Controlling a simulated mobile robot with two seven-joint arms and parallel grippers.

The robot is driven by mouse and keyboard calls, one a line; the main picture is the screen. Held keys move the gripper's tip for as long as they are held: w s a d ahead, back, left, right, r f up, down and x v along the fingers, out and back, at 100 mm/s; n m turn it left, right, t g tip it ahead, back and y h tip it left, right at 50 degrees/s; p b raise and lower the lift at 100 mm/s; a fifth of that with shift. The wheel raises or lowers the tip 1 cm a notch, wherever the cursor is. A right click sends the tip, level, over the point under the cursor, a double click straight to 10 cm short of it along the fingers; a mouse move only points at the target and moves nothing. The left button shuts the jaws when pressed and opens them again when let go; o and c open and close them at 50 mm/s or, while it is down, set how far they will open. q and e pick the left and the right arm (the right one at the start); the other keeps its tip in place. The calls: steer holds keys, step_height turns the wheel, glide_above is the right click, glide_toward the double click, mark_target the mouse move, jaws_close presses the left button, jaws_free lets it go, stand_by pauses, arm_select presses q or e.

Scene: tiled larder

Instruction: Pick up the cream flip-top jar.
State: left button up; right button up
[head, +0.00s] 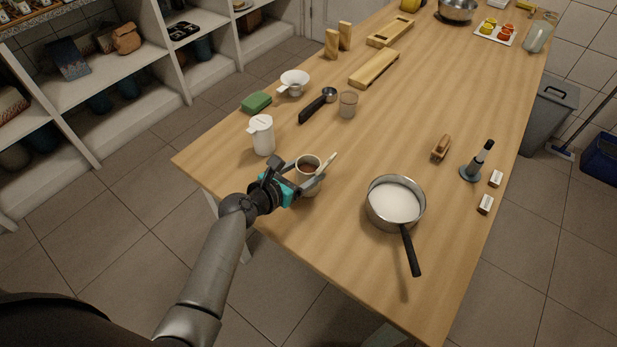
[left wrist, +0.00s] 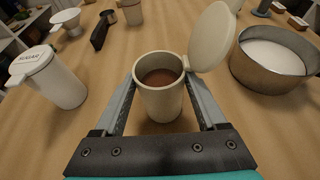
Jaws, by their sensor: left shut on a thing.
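The cream flip-top jar (head: 309,163) is near the table's left front edge, upright, with its lid (left wrist: 212,38) swung open to the right. Brown contents show inside. My left gripper (head: 304,176) is shut on the jar (left wrist: 160,98), one finger on each side of its body, as the left wrist view shows. I cannot tell whether the jar's base touches the table. My right gripper is not in view.
A white canister marked SUGAR (head: 262,138) stands close to the left of the jar. A saucepan (head: 378,215) with white contents stands to the right. A glass (head: 347,106), black-handled scoop (head: 312,108), white funnel (head: 294,80) and green sponge (head: 256,102) lie behind.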

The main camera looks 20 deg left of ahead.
arm_select(q)
jaws_close()
steer(key=shift+r, duration=0.1)
step_height(320, 180, up, 20)
steer(key=p, duration=0.9)
steer(key=shift+p, duration=0.35)
